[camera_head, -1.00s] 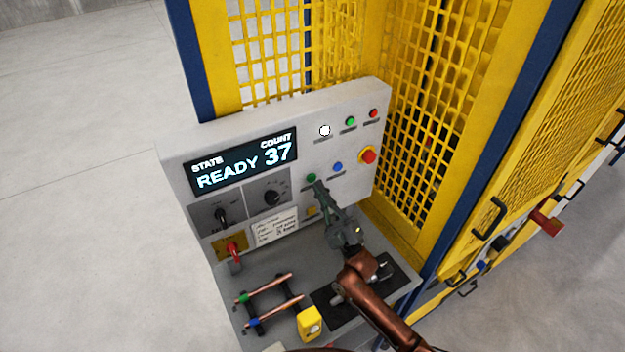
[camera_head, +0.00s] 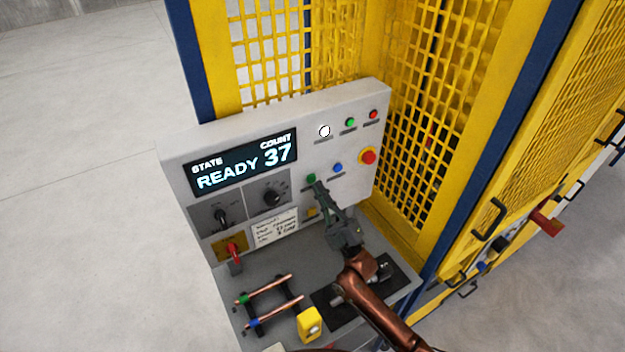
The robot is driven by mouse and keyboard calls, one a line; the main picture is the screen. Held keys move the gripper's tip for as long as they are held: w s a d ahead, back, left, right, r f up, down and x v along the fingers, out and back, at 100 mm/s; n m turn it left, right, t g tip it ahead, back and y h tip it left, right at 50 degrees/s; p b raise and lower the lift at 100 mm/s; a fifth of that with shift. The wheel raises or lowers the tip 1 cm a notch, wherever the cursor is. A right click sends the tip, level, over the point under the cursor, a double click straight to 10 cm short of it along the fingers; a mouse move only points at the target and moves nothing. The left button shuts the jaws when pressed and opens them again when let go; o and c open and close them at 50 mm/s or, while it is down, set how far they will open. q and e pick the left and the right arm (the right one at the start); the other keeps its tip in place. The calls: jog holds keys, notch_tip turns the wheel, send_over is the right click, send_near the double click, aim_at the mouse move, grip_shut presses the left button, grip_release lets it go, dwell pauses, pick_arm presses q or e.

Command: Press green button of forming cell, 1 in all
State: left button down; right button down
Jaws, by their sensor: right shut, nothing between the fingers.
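The control panel (camera_head: 315,105) of the forming cell faces me, with a dark display (camera_head: 243,165) reading STATE READY, COUNT 37. A green button (camera_head: 311,178) sits low in the middle of the panel, left of a blue button (camera_head: 337,167). My right gripper (camera_head: 318,186) is shut and empty, its tips at the lower edge of this green button. I cannot tell whether they touch it. A smaller green light (camera_head: 350,122) is in the top row, between a white one (camera_head: 324,131) and a red one (camera_head: 374,114). My left gripper is not in view.
A red stop knob (camera_head: 368,156) on a yellow ring is at the panel's right. Two dials and a red-handled switch (camera_head: 235,254) are at lower left. The shelf holds copper tubes (camera_head: 270,287) on a rack and a yellow block (camera_head: 309,323). Yellow mesh fencing (camera_head: 470,130) stands behind and right.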

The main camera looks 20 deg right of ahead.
jog(key=shift+w, duration=0.1)
dwell(0.3)
jog(key=shift+w+a, duration=0.1)
jog(key=shift+w, duration=0.2)
